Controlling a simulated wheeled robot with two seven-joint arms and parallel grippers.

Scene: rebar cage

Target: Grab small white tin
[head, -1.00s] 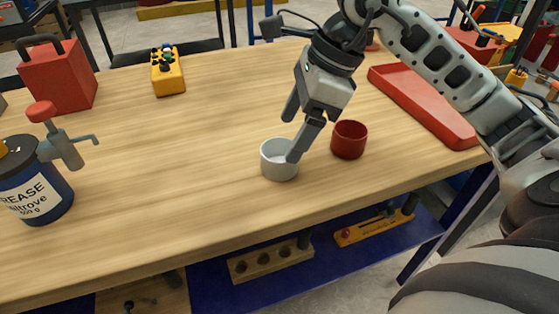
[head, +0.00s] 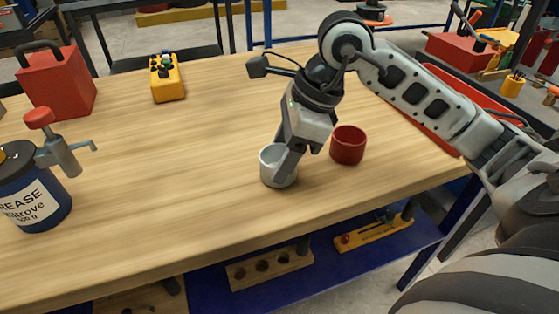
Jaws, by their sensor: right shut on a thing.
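The small white tin (head: 269,174) stands upright on the wooden workbench, near its front edge. My right gripper (head: 281,167) reaches down onto it from above and is shut on its wall. One finger is at the tin's right side, and the gripper hides part of the rim. The other finger is hard to see. My left gripper is not in view.
A red cup (head: 347,147) stands close to the right of the gripper. A red tray (head: 430,120) lies behind my right arm. A grease can (head: 35,195), a red box (head: 58,85) and a yellow control box (head: 168,80) stand left. The bench (head: 180,160) middle is clear.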

